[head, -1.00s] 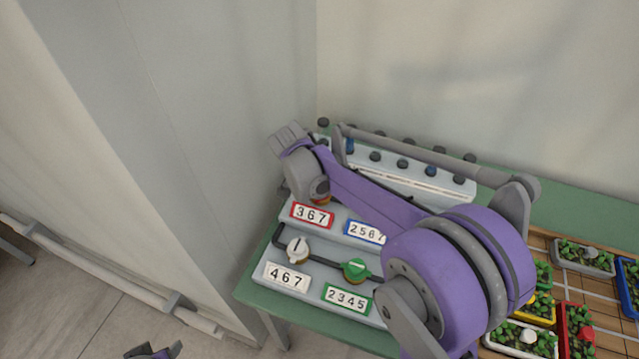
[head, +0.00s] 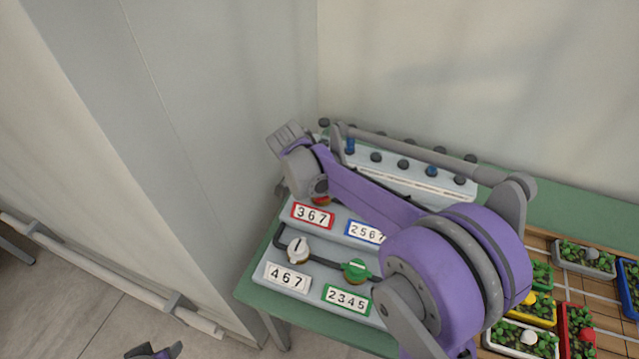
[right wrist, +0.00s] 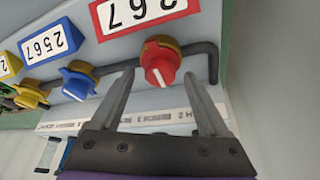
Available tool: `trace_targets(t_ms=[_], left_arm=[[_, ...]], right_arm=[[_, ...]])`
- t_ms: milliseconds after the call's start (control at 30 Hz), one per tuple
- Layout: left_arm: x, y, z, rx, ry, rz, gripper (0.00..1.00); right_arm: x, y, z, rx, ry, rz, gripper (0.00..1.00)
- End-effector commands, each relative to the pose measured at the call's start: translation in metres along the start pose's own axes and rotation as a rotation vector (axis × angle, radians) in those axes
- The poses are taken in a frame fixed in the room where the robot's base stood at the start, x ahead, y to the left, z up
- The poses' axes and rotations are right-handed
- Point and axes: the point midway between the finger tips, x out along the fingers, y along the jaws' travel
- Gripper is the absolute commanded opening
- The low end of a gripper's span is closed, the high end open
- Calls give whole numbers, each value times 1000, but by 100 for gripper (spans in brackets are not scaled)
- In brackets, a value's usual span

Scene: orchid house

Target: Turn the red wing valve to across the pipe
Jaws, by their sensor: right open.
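The red wing valve (right wrist: 160,65) sits on a dark pipe below an upside-down red-framed number plate in the right wrist view. A pale mark shows on its lower side; its exact angle to the pipe is hard to read. My right gripper (right wrist: 160,82) is open, with one finger on each side of the valve and gaps visible. In the head view the right wrist hides most of the valve; only a bit of red (head: 321,201) shows.
Neighbouring blue (right wrist: 77,80) and yellow (right wrist: 30,93) valves share the pipe. White (head: 298,250) and green (head: 357,271) valves stand on the lower step. A white box (head: 405,175) with dark knobs is behind my right arm. Planters fill the right side; a wall rises at left.

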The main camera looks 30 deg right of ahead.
Motion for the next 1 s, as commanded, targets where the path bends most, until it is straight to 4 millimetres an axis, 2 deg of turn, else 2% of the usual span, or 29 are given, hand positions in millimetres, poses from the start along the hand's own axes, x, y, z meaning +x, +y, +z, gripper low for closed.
trace_targets(t_ms=[167, 267, 500, 700, 833, 1000], left_arm=[[0, 0, 0, 0, 0, 0, 50], [-1, 0, -1, 0, 1, 0, 50], [-4, 0, -4, 0, 3, 0, 50], [-6, 0, -6, 0, 5, 0, 50], [-6, 0, -6, 0, 5, 0, 50], [-6, 0, -6, 0, 5, 0, 50]], right_arm=[[-3, 0, 0, -1, 0, 0, 78], [-14, 0, 0, -1, 0, -1, 78], [-62, 0, 0, -2, 0, -1, 78], [-95, 0, 0, -1, 0, -1, 78], [-106, 0, 0, -1, 0, -1, 78], [-109, 0, 0, 0, 0, 0, 78]])
